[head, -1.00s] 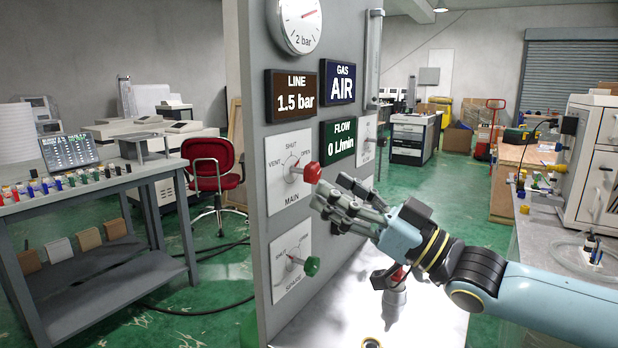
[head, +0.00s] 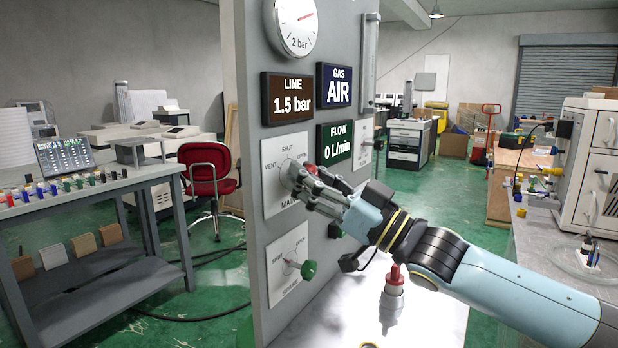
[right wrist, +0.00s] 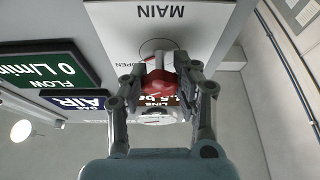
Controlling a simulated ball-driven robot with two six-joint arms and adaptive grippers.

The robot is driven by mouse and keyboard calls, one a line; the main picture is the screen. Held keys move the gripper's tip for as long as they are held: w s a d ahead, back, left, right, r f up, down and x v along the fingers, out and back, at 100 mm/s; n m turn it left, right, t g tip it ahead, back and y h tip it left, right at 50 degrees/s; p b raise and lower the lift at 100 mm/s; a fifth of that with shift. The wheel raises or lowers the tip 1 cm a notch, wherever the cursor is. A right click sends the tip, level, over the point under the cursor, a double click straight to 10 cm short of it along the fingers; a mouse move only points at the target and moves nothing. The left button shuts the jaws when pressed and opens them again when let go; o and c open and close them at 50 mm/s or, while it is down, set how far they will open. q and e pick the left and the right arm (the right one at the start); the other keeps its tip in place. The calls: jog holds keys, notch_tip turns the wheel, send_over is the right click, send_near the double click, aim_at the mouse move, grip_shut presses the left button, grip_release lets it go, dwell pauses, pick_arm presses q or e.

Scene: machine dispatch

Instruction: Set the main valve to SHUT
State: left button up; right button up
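The main valve has a red handle (head: 309,170) on a white plate (head: 273,203) marked VENT, SHUT and OPEN, on the grey panel. My right gripper (head: 306,173) is at this handle and its fingers partly hide the handle and dial. In the right wrist view the red handle (right wrist: 160,78) sits between the two fingertips (right wrist: 159,72), with the fingers apart on either side; firm contact cannot be made out. The word MAIN on the plate (right wrist: 205,25) appears upside down there. The pointer is mostly hidden. My left gripper is not in view.
A lower valve with a green knob (head: 309,270) is below on the same panel. Displays read LINE 1.5 bar (head: 287,97), GAS AIR (head: 338,85) and FLOW 0 L/min (head: 337,143). A red-topped part (head: 394,285) stands on the pale surface under my arm.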

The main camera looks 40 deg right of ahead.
grip_shut()
jog(key=shift+f+n, duration=0.1)
jog(key=shift+n, duration=0.4)
jog(key=n+g+y+b, duration=0.1)
jog(key=n, duration=0.1)
jog(key=n+y, duration=0.1)
jog(key=n, duration=0.2)
jog(key=shift+g+b, duration=0.4)
jog(key=n+g+y, duration=0.1)
jog(key=n, duration=0.4)
jog(key=shift+d+g+y+b, duration=0.1)
jog(key=shift+g+y+b, duration=0.25)
jog(key=shift+g+y, duration=0.05)
jog(key=shift+n+g, duration=1)
jog(key=shift+n, duration=1.4)
jog(key=shift+y, duration=0.3)
jog(key=o, duration=0.8)
grip_release()
